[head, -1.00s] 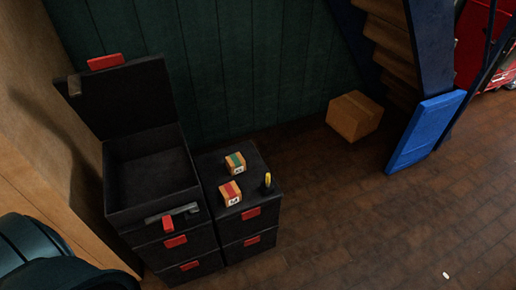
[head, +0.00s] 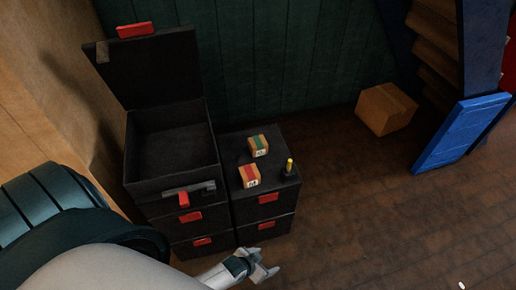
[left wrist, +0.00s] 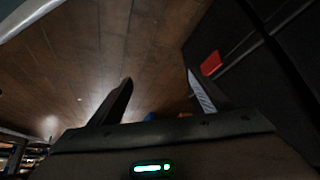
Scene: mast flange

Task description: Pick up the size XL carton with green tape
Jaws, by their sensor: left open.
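The carton with green tape (head: 258,146) sits on top of the black drawer cabinet (head: 239,152), toward its back. A label shows on its front face, but its letters are too small to read surely. A similar carton with red tape (head: 249,176) stands just in front of it to the left. My left gripper (head: 268,271) is open and empty, low in front of the cabinet and apart from both cartons. In the left wrist view its two fingers (left wrist: 160,95) are spread over the floor, with no carton between them. My right gripper is not in view.
A yellow-topped dark object (head: 289,167) stands upright at the cabinet top's right edge. An open-lidded black box (head: 170,150) on drawers rises to the left. A larger cardboard box (head: 386,109) and a blue panel (head: 462,133) are on the right. The floor between is clear.

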